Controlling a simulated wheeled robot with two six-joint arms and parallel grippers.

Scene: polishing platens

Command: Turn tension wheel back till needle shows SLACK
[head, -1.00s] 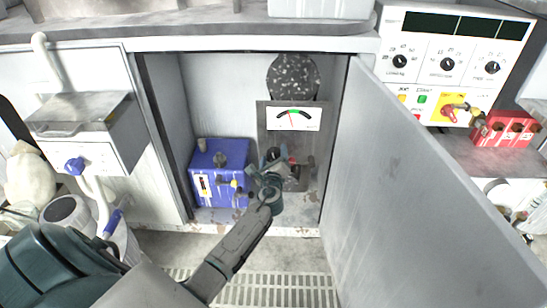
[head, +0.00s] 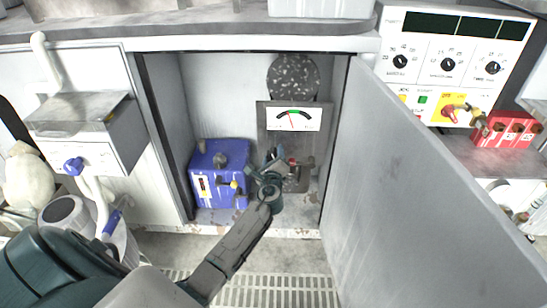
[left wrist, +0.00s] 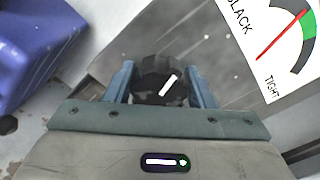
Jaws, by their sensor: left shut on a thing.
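The tension wheel (left wrist: 158,78) is a dark round knob with a white mark, on a grey panel (head: 266,120) inside the open cabinet. My left gripper (left wrist: 160,88) is shut on the wheel, one finger on each side; in the head view the gripper (head: 272,168) hides most of it. The tension gauge (head: 293,118) is a white dial above the wheel. In the left wrist view the gauge (left wrist: 285,50) shows turned sideways, with SLACK and TIGHT lettering. Its red needle (left wrist: 280,36) leans to the SLACK side, its tip near the green band's SLACK-side edge.
A blue box (head: 219,175) with knobs stands left of the panel. The open grey cabinet door (head: 400,190) stands to the right. A dark speckled disc (head: 292,78) is above the gauge. A handle (head: 301,166) sits close right of my gripper.

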